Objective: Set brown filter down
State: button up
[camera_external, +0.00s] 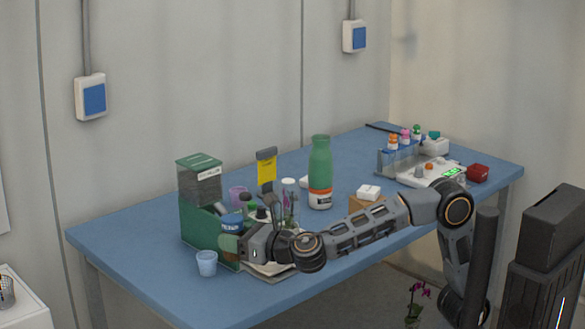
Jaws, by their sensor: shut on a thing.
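The fingers and most of the grip are hidden or too small to make out. I cannot tell whether the filter touches the caddy or anything below it.
A pale blue cup (207,263) stands in front. The table's left end is clear.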

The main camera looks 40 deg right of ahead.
jog(key=shift+w+a+f+b, duration=0.35)
jog(key=shift+w+a+f, duration=0.6)
jog(key=shift+f, duration=0.25)
jog(key=shift+w+a+f+b, duration=0.3)
jog(key=shift+w+a+f, duration=0.65)
jog(key=shift+f, duration=0.2)
jog(key=shift+w+a+f+b, duration=0.35)
jog(key=shift+w+a+f, duration=0.6)
jog(key=shift+f, duration=0.25)
jog(key=shift+a+f+b, duration=0.2)
jog(key=shift+f+b, duration=0.4)
jog(key=shift+f, duration=1.05)
jog(key=shift+f, duration=0.2)
jog(key=o, duration=0.9)
jog(key=shift+o, duration=0.2)
